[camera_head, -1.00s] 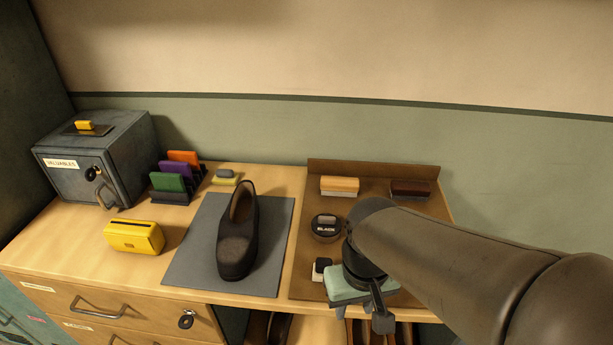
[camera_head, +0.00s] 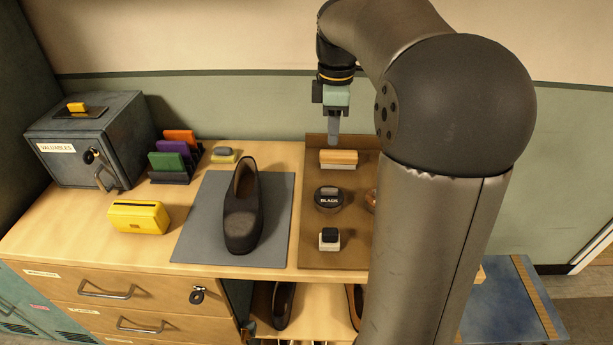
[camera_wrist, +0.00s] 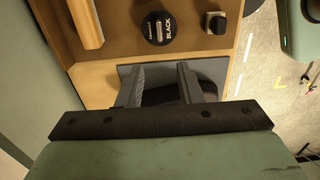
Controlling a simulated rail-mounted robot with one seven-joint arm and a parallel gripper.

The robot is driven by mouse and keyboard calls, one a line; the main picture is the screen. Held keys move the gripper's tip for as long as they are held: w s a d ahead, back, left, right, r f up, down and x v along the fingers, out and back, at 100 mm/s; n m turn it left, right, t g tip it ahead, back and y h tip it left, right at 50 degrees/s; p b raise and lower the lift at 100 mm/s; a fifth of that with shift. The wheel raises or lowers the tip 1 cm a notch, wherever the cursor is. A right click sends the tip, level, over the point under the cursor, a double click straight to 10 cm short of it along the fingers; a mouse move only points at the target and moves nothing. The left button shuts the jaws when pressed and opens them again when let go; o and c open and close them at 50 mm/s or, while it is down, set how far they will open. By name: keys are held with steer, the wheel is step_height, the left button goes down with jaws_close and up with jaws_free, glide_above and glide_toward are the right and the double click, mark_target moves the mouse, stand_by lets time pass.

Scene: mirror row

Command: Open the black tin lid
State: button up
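The round black tin (camera_head: 329,198), labelled BLACK, sits on the brown tray (camera_head: 313,255) with its lid on. A small grey piece shows on top of the lid. The tin also shows at the top of the wrist view (camera_wrist: 157,28). My gripper (camera_head: 334,137) is above the back edge of the tray, beyond the tin and apart from it. In the wrist view its two fingers (camera_wrist: 160,70) stand apart with nothing held between them. The dark shoe and grey mat show behind them.
On the tray, a tan-topped brush (camera_head: 338,158) lies behind the tin and a black-capped white bottle (camera_head: 329,238) stands in front. A black shoe (camera_head: 241,215) stands on a grey mat (camera_head: 200,235) to the left. My arm hides the tray's right side.

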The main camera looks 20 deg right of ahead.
mark_target(330, 189)
step_height(330, 189, down, 17)
steer(key=shift+d+f, duration=0.1)
stand_by(0.4)
jaws_close()
